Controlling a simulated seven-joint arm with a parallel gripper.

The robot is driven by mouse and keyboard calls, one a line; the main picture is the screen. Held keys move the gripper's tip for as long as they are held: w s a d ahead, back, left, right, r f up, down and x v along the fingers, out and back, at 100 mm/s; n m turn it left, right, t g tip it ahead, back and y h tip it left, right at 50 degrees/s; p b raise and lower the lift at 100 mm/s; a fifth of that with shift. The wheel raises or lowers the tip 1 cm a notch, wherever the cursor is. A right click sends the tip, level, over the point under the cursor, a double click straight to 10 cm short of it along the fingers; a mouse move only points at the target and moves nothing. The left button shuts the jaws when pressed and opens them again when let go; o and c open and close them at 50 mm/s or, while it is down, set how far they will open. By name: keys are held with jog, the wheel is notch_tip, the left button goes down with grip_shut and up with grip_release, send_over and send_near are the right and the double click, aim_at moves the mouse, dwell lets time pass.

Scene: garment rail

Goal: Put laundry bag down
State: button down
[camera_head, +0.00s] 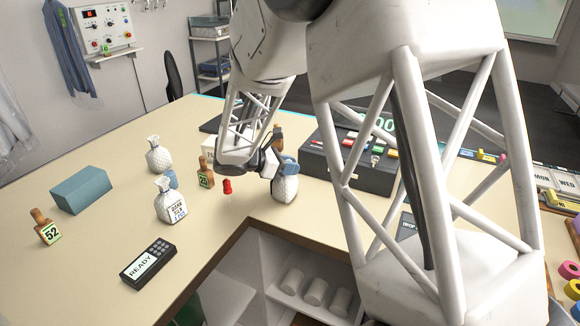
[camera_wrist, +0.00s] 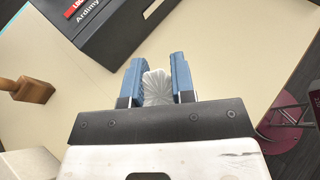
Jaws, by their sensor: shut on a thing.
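My gripper (camera_head: 284,166) is shut on a white quilted laundry bag (camera_head: 285,190), with its blue fingers at the bag's top. The bag hangs upright below the fingers, close to the counter's inner edge. I cannot tell whether its bottom touches the counter (camera_head: 232,205). In the wrist view, the pale top of the bag (camera_wrist: 157,86) shows between the two blue fingers (camera_wrist: 156,75). Two similar white bags stand on the counter to the left, one at the back (camera_head: 158,156) and one with a printed label (camera_head: 168,204) in front.
A small red piece (camera_head: 227,186) and a wooden tag numbered 23 (camera_head: 206,173) stand left of my gripper. A black box with coloured keys (camera_head: 350,172) is to the right. A teal block (camera_head: 82,190), a 52 tag (camera_head: 46,228) and a READY device (camera_head: 148,263) lie further left.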

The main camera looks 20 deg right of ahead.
jog(key=shift+f, duration=0.15)
jog(key=c, duration=1)
grip_release()
jog(key=shift+o, duration=0.2)
jog(key=v, duration=1.2)
